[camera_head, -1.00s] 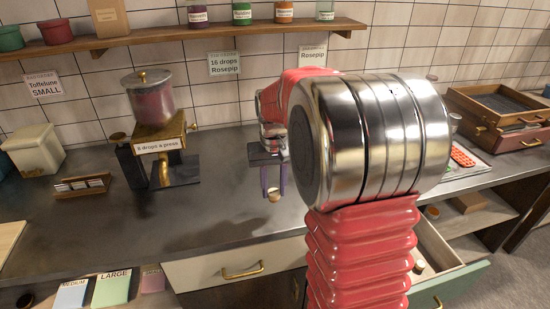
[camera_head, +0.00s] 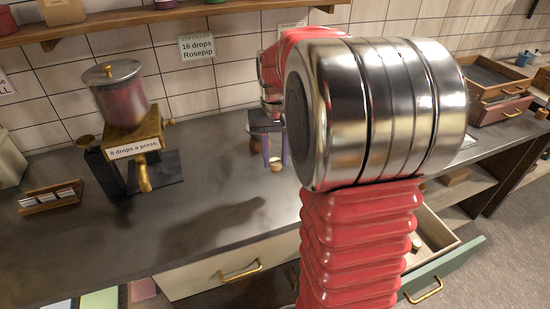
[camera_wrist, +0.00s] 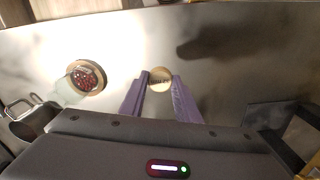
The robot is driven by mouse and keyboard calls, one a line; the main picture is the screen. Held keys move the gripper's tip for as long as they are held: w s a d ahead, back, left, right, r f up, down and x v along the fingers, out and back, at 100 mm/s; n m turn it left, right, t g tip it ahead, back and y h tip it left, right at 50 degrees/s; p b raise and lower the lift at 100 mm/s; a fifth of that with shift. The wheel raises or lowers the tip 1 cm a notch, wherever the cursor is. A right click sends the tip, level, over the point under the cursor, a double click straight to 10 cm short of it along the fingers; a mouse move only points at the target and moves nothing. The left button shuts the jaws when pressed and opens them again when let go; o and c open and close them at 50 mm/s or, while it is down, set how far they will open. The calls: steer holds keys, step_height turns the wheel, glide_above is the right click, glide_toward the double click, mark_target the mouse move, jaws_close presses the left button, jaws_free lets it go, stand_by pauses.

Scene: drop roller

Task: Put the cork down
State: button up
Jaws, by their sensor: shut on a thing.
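The cork (camera_wrist: 160,79) is a small pale round piece, held between the tips of my gripper's two purple fingers (camera_wrist: 159,82). In the head view my gripper (camera_head: 274,160) hangs over the counter just left of my red arm, with the cork (camera_head: 276,167) at its tips. The fingers are shut on it. Whether the cork touches the counter I cannot tell. An open glass jar (camera_wrist: 85,77) with red contents stands left of the fingers in the wrist view, apart from the cork. My arm covers part of the counter in the head view.
The dispenser (camera_head: 128,105), labelled "8 drops a press", stands left on the counter (camera_head: 185,225). A card holder (camera_head: 52,197) is further left. Bare counter lies between dispenser and gripper. An open drawer (camera_head: 440,262) is at the lower right. A metal vessel (camera_wrist: 35,122) shows in the wrist view.

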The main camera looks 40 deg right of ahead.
steer(key=shift+a+f, duration=0.1)
steer(key=shift+f, duration=2.95)
steer(key=shift+f, duration=1.85)
steer(key=shift+f, duration=0.1)
steer(key=o, duration=1)
step_height(320, 180, up, 12)
steer(key=shift+r, duration=0.1)
